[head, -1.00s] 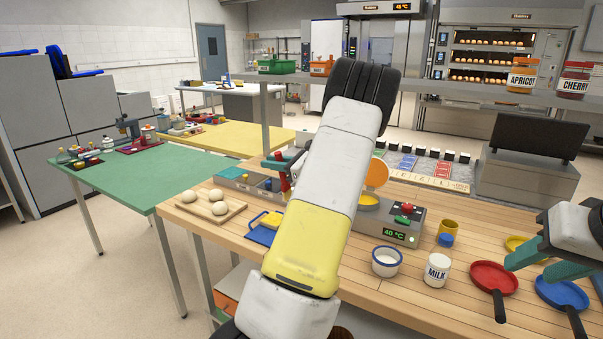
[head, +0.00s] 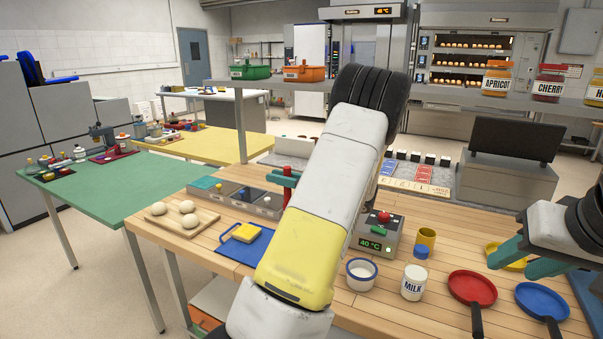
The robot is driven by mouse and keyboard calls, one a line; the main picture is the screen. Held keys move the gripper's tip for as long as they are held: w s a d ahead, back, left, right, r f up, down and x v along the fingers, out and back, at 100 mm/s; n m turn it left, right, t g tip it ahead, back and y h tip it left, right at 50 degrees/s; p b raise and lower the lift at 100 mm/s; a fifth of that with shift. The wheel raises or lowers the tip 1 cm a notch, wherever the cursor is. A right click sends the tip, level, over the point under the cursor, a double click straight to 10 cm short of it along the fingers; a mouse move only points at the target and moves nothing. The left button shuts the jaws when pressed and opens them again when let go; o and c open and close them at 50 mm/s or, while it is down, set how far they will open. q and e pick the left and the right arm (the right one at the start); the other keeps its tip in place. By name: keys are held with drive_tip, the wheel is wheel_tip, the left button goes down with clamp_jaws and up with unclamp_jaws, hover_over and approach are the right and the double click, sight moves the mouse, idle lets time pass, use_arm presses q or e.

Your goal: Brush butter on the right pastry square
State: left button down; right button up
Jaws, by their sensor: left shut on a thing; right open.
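My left gripper (head: 287,180) shows only in part, as teal fingers beyond my own arm, shut on an upright red-handled thing (head: 286,171). Its lower end is hidden, so I cannot tell if it is a brush. The gripper is above the table, near the grey bins. A yellow, squarish piece (head: 246,232) lies on a blue mat (head: 234,251), left of my arm; I cannot tell if it is a pastry square. No right pastry square or butter can be made out. My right gripper (head: 507,262) is open and empty above the table's right side.
Dough balls (head: 187,207) lie on a wooden board (head: 204,222) at left. A grey warmer (head: 375,243) reading 40 °C is partly hidden by my arm. A white bowl (head: 361,275), milk jar (head: 414,283), yellow cup (head: 426,240), red pan (head: 472,287) and blue pan (head: 542,301) crowd the right.

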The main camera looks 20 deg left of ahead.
sight(285, 201)
use_arm(q)
drive_tip(key=shift+f, duration=3)
drive_tip(key=shift+f, duration=0.5)
drive_tip(key=shift+d, duration=0.1)
drive_tip(key=shift+s+d, duration=0.15)
drive_tip(key=shift+d, duration=0.9)
drive_tip(key=shift+w, duration=0.45)
drive_tip(key=shift+a, duration=0.1)
